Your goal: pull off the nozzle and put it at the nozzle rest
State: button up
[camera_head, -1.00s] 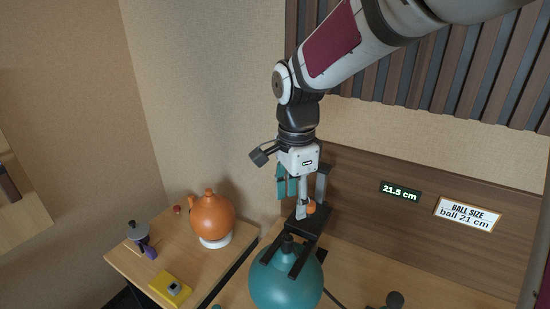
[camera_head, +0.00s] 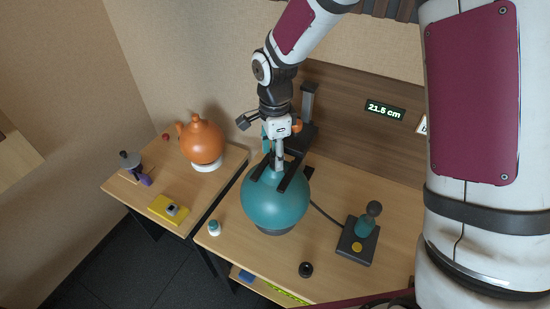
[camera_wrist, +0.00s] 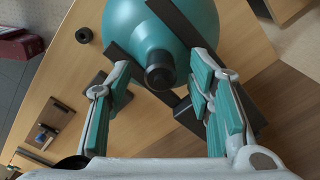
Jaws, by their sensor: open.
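The teal ball (camera_head: 275,205) sits on the wooden table between two dark caliper bars (camera_head: 292,177). In the wrist view a black cylindrical piece, seemingly the nozzle (camera_wrist: 160,74), stands on the teal ball (camera_wrist: 150,28). My gripper (camera_head: 278,163) points down over the top of the ball. In the wrist view my gripper (camera_wrist: 155,85) is open, with its teal-padded fingers on either side of the black piece and nothing held. I cannot tell whether they are level with it. A black ring (camera_head: 305,270), possibly the nozzle rest, lies on the table; the wrist view shows it too (camera_wrist: 84,34).
A dark box (camera_head: 357,242) with a lever and yellow button stands right of the ball, with a cable. A black upright (camera_head: 308,103) with an orange knob (camera_head: 297,126) stands behind. A small teal-and-white jar (camera_head: 214,228) is at left. The front table is mostly clear.

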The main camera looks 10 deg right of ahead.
jog(key=shift+f, duration=1.2)
jog(key=shift+c, duration=0.4)
grip_shut()
jog(key=shift+r+p, duration=0.3)
jog(key=shift+r, duration=0.3)
jog(key=c, duration=0.6)
grip_release()
jog(key=shift+c, duration=0.2)
grip_shut()
jog(key=shift+r, duration=0.15)
